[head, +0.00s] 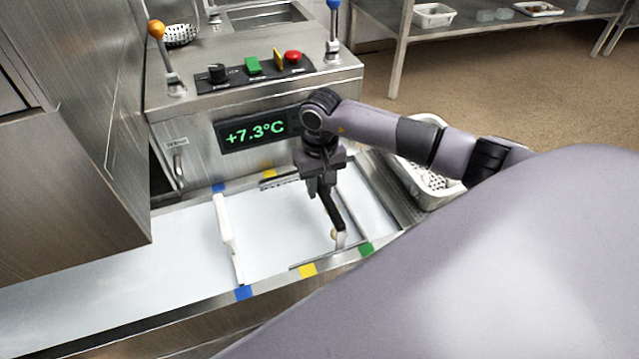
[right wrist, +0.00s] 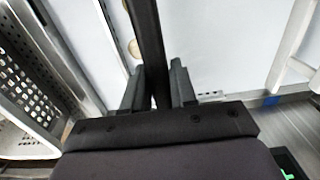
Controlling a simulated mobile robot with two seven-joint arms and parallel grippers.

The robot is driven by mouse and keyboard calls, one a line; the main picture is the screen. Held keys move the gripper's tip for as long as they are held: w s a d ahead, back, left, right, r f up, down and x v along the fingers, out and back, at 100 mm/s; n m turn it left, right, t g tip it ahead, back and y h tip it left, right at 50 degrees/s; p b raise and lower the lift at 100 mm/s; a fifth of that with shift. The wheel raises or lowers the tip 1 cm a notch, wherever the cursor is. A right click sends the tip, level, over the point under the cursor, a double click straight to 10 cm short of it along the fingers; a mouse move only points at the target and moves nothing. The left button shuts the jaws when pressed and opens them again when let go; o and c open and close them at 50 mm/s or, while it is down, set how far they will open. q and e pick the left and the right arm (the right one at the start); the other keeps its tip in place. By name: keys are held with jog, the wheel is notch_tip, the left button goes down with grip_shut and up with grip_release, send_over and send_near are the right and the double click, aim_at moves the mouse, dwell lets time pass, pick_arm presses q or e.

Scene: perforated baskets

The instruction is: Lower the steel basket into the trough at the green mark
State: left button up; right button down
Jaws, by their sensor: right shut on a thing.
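My right gripper (head: 322,188) is over the right end of the trough (head: 150,255), shut on a dark bar (head: 331,210) that slants down toward the trough's pale surface. The bar also shows in the right wrist view (right wrist: 148,40), with a round tan knob (right wrist: 134,48) beside it. The bar's lower end is near the green mark (head: 366,249) on the near rim; whether it touches anything I cannot tell. My left gripper is out of view.
A white divider (head: 227,230) crosses the trough near the blue marks (head: 243,293). Yellow marks (head: 307,270) sit on the rims. A steel control housing (head: 190,125) with levers and a display reading +7.3°C stands behind. A steel cabinet (head: 70,200) is at left.

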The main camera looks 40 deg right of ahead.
jog(key=c, duration=0.8)
grip_release()
notch_tip(320, 180, up, 7)
jog(key=shift+r+p, duration=0.1)
jog(key=shift+p, duration=0.35)
